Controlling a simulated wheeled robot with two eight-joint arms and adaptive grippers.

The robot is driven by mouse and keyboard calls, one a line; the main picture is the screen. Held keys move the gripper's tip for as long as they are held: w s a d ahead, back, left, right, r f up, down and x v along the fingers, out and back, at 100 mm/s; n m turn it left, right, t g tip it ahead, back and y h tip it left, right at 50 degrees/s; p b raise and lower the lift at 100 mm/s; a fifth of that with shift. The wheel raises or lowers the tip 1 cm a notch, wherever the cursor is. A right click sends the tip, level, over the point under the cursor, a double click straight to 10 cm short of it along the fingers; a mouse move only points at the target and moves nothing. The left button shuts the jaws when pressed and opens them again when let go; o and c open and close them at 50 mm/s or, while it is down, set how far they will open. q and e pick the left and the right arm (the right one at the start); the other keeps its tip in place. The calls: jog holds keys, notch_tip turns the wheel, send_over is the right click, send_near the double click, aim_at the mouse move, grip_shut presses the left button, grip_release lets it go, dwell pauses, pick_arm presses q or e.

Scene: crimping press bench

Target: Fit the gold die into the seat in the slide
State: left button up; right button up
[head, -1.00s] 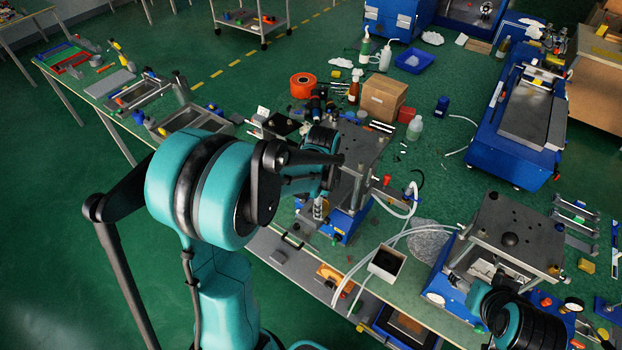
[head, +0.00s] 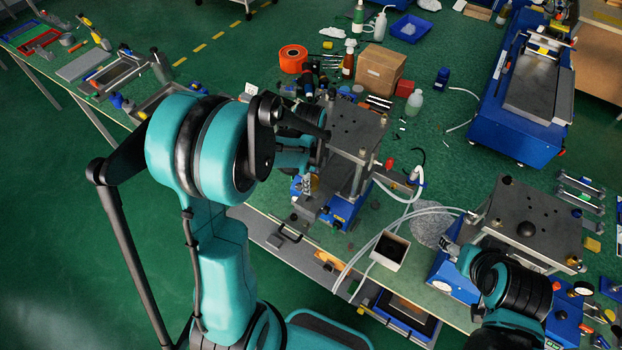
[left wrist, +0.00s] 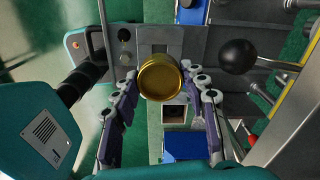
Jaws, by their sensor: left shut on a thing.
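The gold die (left wrist: 160,78) is a round, flat-topped piece held between the fingertips of my left gripper (left wrist: 163,88) in the left wrist view. In the head view my left gripper (head: 306,182) is at the front left of the left press (head: 352,128), largely hidden behind my own arm. I cannot clearly make out the slide or its seat, or whether the die touches anything. My right gripper (head: 450,250) is by the left side of the right press (head: 530,215); its fingers are too small and covered to read.
A black ball knob (left wrist: 238,56) is close to the right of the die. An open white box (head: 390,250) and pale hoses lie between the presses. A cardboard box (head: 380,70) and an orange spool (head: 293,58) stand behind the left press.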

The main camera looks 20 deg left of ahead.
pick_arm(q)
jog(key=shift+f+b, duration=2.35)
jog(key=shift+f, duration=0.4)
jog(key=shift+b, duration=0.4)
jog(key=shift+f+b, duration=1.2)
jog(key=shift+f, duration=0.1)
jog(key=o, duration=1.2)
notch_tip(320, 180, up, 12)
jog(key=shift+s+r, duration=0.1)
